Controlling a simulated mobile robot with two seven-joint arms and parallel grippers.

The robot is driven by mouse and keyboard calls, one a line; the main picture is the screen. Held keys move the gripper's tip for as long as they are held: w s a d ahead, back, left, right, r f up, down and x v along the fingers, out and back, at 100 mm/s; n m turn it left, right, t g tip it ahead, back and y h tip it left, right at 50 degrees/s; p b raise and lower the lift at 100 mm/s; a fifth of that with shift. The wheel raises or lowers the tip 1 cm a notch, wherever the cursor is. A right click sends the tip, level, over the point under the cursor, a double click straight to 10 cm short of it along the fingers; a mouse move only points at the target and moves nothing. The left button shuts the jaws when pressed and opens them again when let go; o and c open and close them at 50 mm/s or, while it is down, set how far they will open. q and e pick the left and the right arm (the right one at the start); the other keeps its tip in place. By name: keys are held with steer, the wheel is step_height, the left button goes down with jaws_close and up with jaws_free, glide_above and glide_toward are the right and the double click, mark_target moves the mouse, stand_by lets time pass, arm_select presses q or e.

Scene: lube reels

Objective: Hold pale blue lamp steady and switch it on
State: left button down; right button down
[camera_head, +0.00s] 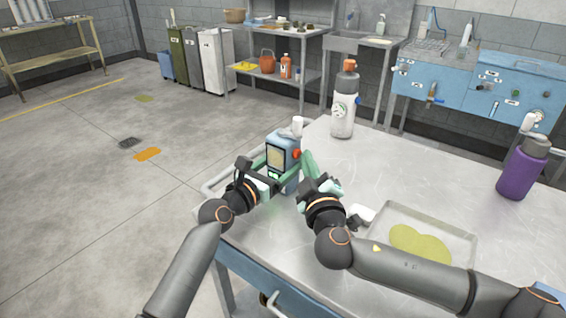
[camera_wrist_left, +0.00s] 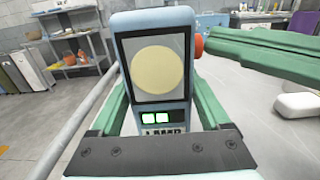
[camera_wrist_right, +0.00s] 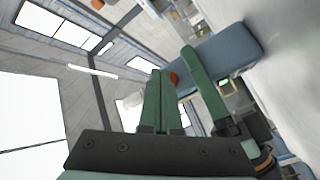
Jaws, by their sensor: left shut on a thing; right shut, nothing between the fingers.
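The pale blue lamp (camera_head: 276,139) stands upright near the table's left edge. Its round pale yellow face (camera_wrist_left: 159,72) and two small green-lit windows (camera_wrist_left: 155,117) face my left wrist camera; I cannot tell whether the face is lit. A red knob (camera_wrist_left: 198,46) is on its right side. My left gripper (camera_head: 272,167) is shut around the lamp's body, one green finger on each side. My right gripper (camera_head: 309,164) is shut and empty, its fingertips close beside the knob, which also shows in the right wrist view (camera_wrist_right: 174,79). Contact there is unclear.
A clear tray (camera_head: 474,238) with a yellow-green puddle lies right of my right gripper, beside a small white block (camera_head: 361,214). A white bottle with an orange cap (camera_head: 343,118) stands behind the lamp. A purple bottle (camera_head: 520,172) stands far right. The table between is clear.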

steer(key=shift+w+a, duration=0.1)
steer(key=shift+a, duration=0.05)
stand_by(0.5)
steer(key=shift+s+d, duration=0.4)
steer(key=shift+d, duration=0.1)
steer(key=shift+d, duration=0.1)
steer(key=s+d, duration=0.2)
steer(key=d, duration=0.1)
steer(key=s+d, duration=0.1)
steer(key=shift+s+d, duration=0.25)
steer(key=shift+d, duration=0.1)
stand_by(0.3)
arm_select(q)
jaws_free()
